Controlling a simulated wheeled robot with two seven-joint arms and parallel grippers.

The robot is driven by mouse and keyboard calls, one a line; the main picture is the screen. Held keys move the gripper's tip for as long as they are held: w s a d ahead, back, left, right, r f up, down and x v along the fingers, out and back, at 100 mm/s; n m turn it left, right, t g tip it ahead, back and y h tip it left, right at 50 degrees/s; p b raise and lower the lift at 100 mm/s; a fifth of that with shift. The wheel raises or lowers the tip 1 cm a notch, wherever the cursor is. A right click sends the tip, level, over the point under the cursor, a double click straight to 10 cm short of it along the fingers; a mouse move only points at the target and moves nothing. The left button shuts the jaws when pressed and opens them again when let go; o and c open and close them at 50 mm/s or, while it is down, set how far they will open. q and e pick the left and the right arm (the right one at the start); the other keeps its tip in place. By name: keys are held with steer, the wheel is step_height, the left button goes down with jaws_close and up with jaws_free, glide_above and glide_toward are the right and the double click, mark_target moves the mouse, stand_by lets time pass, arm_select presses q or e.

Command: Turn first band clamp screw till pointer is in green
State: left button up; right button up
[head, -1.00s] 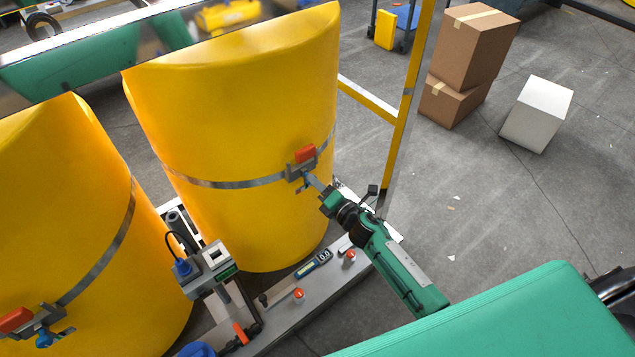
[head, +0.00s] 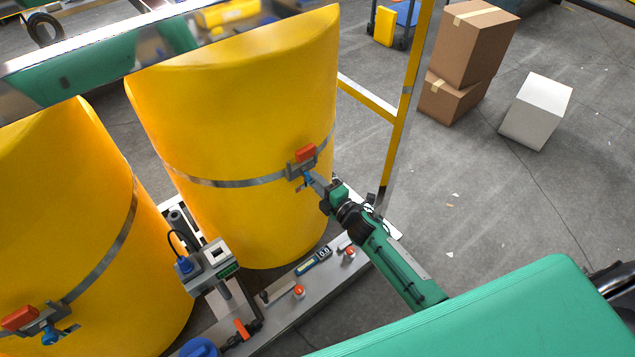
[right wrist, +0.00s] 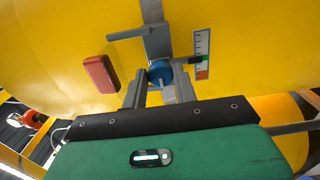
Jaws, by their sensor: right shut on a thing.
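A steel band clamp (head: 301,166) with a red block (head: 305,152) sits on the right-hand yellow drum (head: 235,120). Its blue screw (head: 307,179) hangs below the clamp. My right gripper (head: 312,181) is shut on the blue screw, which also shows between the fingers in the right wrist view (right wrist: 160,73). In that view a small scale (right wrist: 203,45) stands right of the screw, white with ticks, with a green part and an orange-red end. A dark pointer (right wrist: 187,62) reaches the scale near the green; its exact reading is too small to tell. My left gripper is not in view.
A second drum (head: 60,200) at the left carries a like clamp (head: 35,320) with a blue screw. A grey sensor box (head: 208,270) and the skid ledge (head: 325,285) with red knobs lie below.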

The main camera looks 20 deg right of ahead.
steer(key=o, duration=1)
steer(key=shift+c, duration=0.2)
steer(key=shift+s, duration=0.1)
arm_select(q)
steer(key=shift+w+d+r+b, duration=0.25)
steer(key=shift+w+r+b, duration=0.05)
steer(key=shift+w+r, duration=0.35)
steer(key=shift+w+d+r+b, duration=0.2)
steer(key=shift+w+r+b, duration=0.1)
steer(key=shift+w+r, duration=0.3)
arm_select(e)
steer(key=v, duration=1.3)
steer(key=shift+s+d, duration=0.15)
steer(key=shift+s, duration=0.15)
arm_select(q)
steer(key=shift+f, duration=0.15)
